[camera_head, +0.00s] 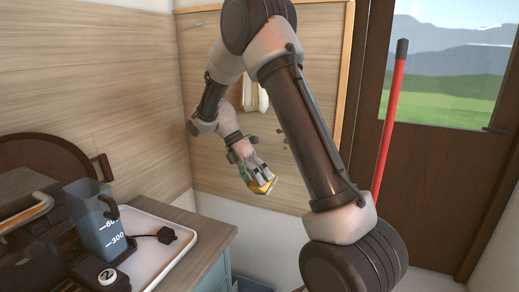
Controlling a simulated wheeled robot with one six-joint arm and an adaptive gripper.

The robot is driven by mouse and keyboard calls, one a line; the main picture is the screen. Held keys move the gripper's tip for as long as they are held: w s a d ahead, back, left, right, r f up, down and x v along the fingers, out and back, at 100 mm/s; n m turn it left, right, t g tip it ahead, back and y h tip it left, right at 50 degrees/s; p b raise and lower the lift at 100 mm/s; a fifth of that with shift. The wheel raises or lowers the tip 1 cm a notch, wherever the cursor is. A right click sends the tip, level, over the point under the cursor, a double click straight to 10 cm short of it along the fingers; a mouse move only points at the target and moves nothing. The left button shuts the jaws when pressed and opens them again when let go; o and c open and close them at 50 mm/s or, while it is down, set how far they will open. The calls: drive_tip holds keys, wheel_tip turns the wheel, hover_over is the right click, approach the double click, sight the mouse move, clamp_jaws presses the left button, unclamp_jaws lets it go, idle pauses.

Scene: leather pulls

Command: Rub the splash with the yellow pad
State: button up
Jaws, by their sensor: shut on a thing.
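My gripper (258,177) is in the middle of the view, in front of the wooden panel (215,90) on the back wall. It is shut on the yellow pad (268,185), which shows at its fingertips, pointing down and to the right. Part of the pad is hidden by the fingers. Small dark marks (282,134) show on the panel just above and right of the gripper; I cannot tell whether they are the splash. I cannot tell whether the pad touches the panel.
At the lower left, a counter (215,236) bears a white tray (160,276) with a measuring jug (98,222) and a dark tool (165,236). A red pole (390,140) stands upright by the door (450,165). A pale hanging item (262,96) is partly behind my arm.

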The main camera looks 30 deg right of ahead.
drive_tip(key=d+r+n+t+h, duration=0.1)
drive_tip(key=n, duration=0.1)
drive_tip(key=d+r+n+t+h, duration=0.1)
drive_tip(key=n+h, duration=0.1)
drive_tip(key=d+r+n+t+h, duration=0.1)
drive_tip(key=r+n+h, duration=0.1)
drive_tip(key=shift+w+d+n, duration=0.3)
drive_tip(key=shift+d, duration=0.05)
drive_tip(key=r+n+t+h, duration=0.1)
drive_tip(key=t, duration=0.1)
drive_tip(key=w+r+n+t+h, duration=0.1)
drive_tip(key=n+t, duration=0.1)
drive_tip(key=w+r+n+t+h, duration=0.1)
drive_tip(key=n+t, duration=0.1)
drive_tip(key=shift+w+a+r+h, duration=0.15)
drive_tip(key=shift+a+r+h, duration=0.15)
drive_tip(key=shift+r, duration=0.1)
drive_tip(key=shift+w+a+r+n+t+h, duration=0.15)
drive_tip(key=shift+r+n+t+h, duration=0.1)
drive_tip(key=shift+t, duration=0.3)
drive_tip(key=shift+w+a+r+n+t+h, duration=0.1)
drive_tip(key=shift+w+r+n+t+h, duration=0.1)
drive_tip(key=shift+t, duration=0.35)
drive_tip(key=shift+w+r, duration=0.15)
drive_tip(key=shift+w+d, duration=0.9)
drive_tip(key=shift+d, duration=0.25)
drive_tip(key=shift+w+d, duration=0.85)
drive_tip(key=shift+d, duration=0.3)
drive_tip(key=shift+w+d, duration=0.75)
drive_tip(key=shift+d, duration=0.2)
